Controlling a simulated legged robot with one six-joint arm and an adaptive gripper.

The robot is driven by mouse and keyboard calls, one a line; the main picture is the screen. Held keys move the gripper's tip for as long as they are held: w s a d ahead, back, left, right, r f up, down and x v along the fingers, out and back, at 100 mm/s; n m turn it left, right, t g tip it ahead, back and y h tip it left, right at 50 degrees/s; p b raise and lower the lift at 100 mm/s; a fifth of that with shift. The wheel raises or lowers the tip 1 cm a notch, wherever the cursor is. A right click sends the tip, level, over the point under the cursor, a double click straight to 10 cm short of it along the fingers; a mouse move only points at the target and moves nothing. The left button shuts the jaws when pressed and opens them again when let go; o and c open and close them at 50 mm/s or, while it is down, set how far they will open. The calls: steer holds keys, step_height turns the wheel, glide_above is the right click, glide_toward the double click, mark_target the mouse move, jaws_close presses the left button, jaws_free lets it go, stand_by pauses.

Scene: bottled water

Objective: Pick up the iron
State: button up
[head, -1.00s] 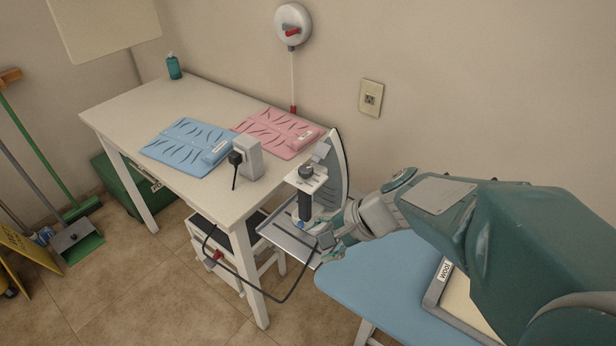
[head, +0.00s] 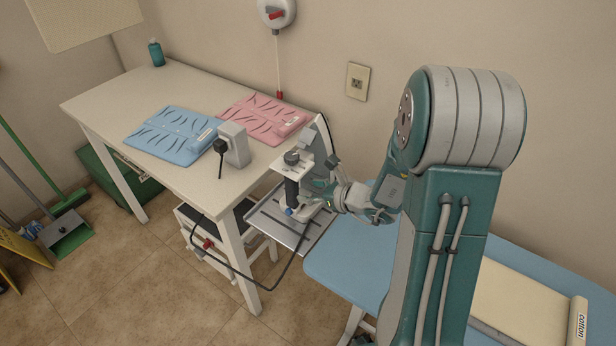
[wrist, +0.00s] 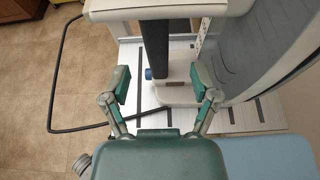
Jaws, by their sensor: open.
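The iron (head: 292,190) stands upright on its heel on a metal rest (head: 270,224) at the end of the blue ironing board. It has a white body, a dark handle and a grey soleplate on the wall side. My gripper (head: 312,189) is at the handle's height, on the ironing board side of the iron. In the wrist view my gripper (wrist: 158,84) is open, its two fingers spread left and right. The dark handle (wrist: 155,48) shows upright between them, with the white heel below. Contact cannot be told; part of the iron is hidden by my gripper.
The iron's dark cord (head: 245,283) loops below the rest. The ironing board (head: 345,268) carries a pad labelled cotton. A wall outlet (head: 358,81) is behind.

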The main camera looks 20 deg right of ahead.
mark_target(297, 186)
steer(key=shift+a+r+x, duration=0.1)
steer(key=shift+r+x, duration=0.05)
steer(key=shift+x, duration=1.35)
steer(key=shift+a+r+x, duration=0.15)
steer(key=shift+r+x, duration=0.05)
steer(key=shift+x, duration=1.3)
jaws_close()
steer(key=shift+r, duration=0.15)
